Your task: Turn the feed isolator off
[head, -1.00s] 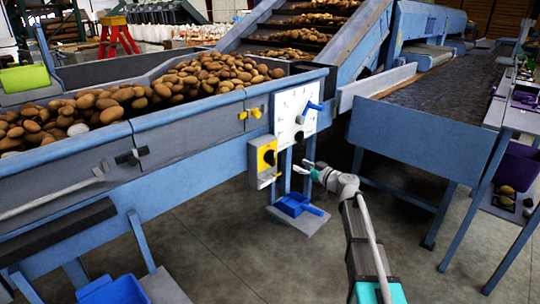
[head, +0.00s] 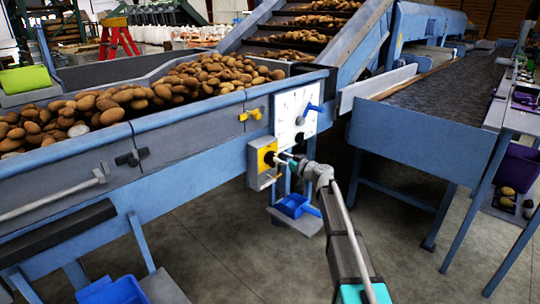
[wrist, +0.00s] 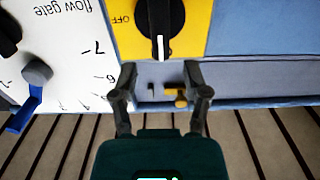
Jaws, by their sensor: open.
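The feed isolator is a grey box with a yellow face (head: 258,151) on the hopper's blue side; its yellow plate (wrist: 190,42) fills the top middle of the wrist view. Its black rotary knob (wrist: 160,22) has a white pointer line, and "OFF" is printed beside the knob. In the head view the knob is largely hidden by my gripper (head: 283,159), which is right at the box. In the wrist view my gripper (wrist: 160,85) is open, its two fingers apart and empty, just short of the knob. I cannot tell whether they touch it.
A white flow gate panel (head: 290,116) with a blue lever (head: 314,107) stands close beside the isolator. A yellow latch (head: 250,114) is on the hopper above. A blue tray (head: 293,205) sits below.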

